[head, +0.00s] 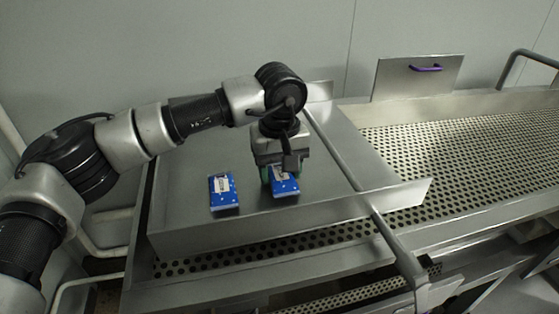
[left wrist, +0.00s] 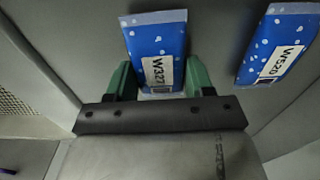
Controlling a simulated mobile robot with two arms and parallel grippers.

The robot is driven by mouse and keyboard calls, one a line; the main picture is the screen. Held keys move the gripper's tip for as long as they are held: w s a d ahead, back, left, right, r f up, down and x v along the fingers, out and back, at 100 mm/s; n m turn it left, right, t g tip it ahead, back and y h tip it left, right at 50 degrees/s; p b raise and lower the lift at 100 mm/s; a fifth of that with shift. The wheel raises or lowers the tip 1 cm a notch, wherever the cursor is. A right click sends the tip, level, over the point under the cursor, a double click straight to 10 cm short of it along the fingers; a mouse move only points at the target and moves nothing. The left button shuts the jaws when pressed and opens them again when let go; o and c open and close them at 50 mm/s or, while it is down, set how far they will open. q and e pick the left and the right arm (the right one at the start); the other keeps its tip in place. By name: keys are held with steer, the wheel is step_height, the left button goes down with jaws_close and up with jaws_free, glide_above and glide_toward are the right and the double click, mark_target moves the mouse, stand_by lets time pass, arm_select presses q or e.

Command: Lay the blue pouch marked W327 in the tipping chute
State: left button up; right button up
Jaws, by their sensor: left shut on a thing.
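The blue pouch marked W327 (left wrist: 157,42) is between the green fingers of my left gripper (left wrist: 158,78) in the left wrist view. In the head view the same pouch (head: 286,187) shows below my left gripper (head: 281,174), which is shut on it. It is over the flat metal floor of a walled steel tray (head: 340,165), which looks like the tipping chute. I cannot tell whether it touches the floor. My right gripper is not in view.
Another blue pouch (head: 223,191), marked W520 in the left wrist view (left wrist: 281,50), lies on the tray to the left of the held pouch. A perforated steel bed (head: 460,150) runs off to the right. An upright plate with a purple handle (head: 425,68) stands behind it.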

mark_target(279, 170)
arm_select(q)
steer(key=shift+w+f, duration=0.1)
steer(key=shift+f+b, duration=0.15)
steer(key=shift+b, duration=0.2)
steer(key=o, duration=0.8)
steer(key=shift+o, duration=0.6)
steer(key=shift+r+p, duration=0.35)
steer(key=shift+p, duration=0.05)
step_height(279, 170, up, 12)
steer(key=b, duration=0.4)
steer(key=shift+f, duration=0.15)
